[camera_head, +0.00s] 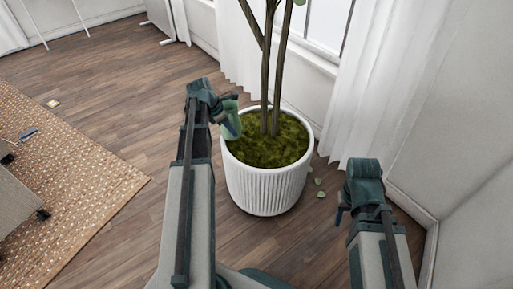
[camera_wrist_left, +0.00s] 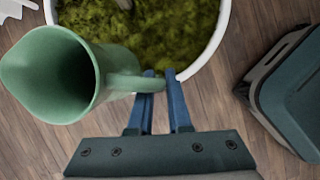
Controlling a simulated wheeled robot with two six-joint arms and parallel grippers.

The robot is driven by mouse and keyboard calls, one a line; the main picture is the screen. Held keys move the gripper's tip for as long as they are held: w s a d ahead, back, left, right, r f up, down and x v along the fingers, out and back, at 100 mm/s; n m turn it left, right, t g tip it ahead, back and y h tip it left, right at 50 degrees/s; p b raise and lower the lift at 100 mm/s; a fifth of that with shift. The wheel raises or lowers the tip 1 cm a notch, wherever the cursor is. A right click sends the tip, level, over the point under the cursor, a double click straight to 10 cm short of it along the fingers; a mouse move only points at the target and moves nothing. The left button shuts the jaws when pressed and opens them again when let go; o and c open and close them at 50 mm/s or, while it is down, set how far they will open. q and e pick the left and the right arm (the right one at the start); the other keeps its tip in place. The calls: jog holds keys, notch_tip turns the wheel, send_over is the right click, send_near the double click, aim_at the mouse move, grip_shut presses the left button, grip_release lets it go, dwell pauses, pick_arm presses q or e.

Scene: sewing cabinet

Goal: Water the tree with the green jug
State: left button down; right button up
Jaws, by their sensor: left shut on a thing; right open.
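The green jug (camera_wrist_left: 98,75) is held by its handle in my left gripper (camera_wrist_left: 158,76). In the left wrist view its wide mouth faces the camera and it covers the pot's left rim. In the head view the jug (camera_head: 231,122) is partly hidden behind the gripper and hangs at the left rim of the white ribbed pot (camera_head: 265,190). The tree's stems (camera_head: 270,75) rise from moss (camera_head: 268,148) in the pot. Whether the jug holds water cannot be seen. My right gripper (camera_head: 342,207) is open and empty, right of the pot.
White curtains (camera_head: 375,85) and a window stand behind the pot. Several fallen leaves (camera_head: 319,187) lie on the floor right of it. A woven rug (camera_head: 75,165) lies at the left with a wheeled piece of furniture on it. Wood floor between rug and pot is clear.

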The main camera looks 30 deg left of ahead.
pick_arm(q)
jog(key=shift+w+a+f+n, duration=0.1)
jog(key=shift+w+a+n, duration=0.05)
jog(key=shift+a, duration=0.35)
jog(key=shift+w+a+f+n, duration=0.1)
jog(key=shift+a+n, duration=0.05)
jog(key=shift+a, duration=0.3)
jog(key=shift+d+f, duration=0.1)
jog(key=shift+d, duration=0.05)
